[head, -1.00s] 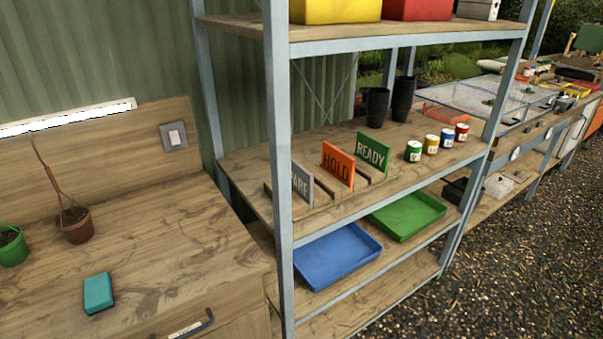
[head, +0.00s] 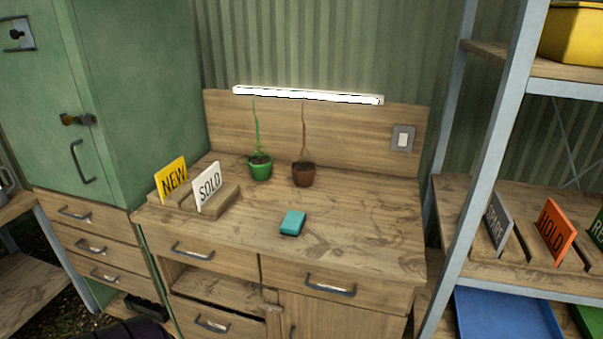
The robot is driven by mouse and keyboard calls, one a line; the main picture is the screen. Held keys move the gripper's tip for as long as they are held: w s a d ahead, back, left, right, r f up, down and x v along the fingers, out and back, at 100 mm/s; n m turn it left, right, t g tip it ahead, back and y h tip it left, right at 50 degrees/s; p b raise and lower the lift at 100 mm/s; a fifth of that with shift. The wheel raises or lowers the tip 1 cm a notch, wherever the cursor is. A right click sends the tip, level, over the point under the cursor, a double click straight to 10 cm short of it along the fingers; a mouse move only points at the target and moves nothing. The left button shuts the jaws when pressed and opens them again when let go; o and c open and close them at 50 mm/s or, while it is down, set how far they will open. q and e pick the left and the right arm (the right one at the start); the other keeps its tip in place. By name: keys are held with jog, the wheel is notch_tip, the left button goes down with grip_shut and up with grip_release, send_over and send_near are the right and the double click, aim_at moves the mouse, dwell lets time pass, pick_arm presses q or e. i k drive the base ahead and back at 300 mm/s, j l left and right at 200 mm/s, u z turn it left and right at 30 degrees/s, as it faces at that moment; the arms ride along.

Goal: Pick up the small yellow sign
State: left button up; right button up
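The small yellow sign (head: 172,179) reads "NEW" and stands upright in a slotted wooden holder (head: 221,205) at the left end of the wooden bench (head: 350,225). A white sign (head: 206,185) reading "SOLD" stands beside it, to its right, in the same holder. Neither of my grippers shows in the head view, so I cannot see whether they are open or shut.
A green pot (head: 260,170), a brown pot (head: 303,175) and a teal block (head: 293,222) are on the bench. A green cabinet (head: 130,100) rises at the left. A shelf rack (head: 470,190) with grey and orange signs stands at the right. The bench's front right is clear.

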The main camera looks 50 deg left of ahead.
aim_at(168, 179)
jog(key=u, duration=2.3)
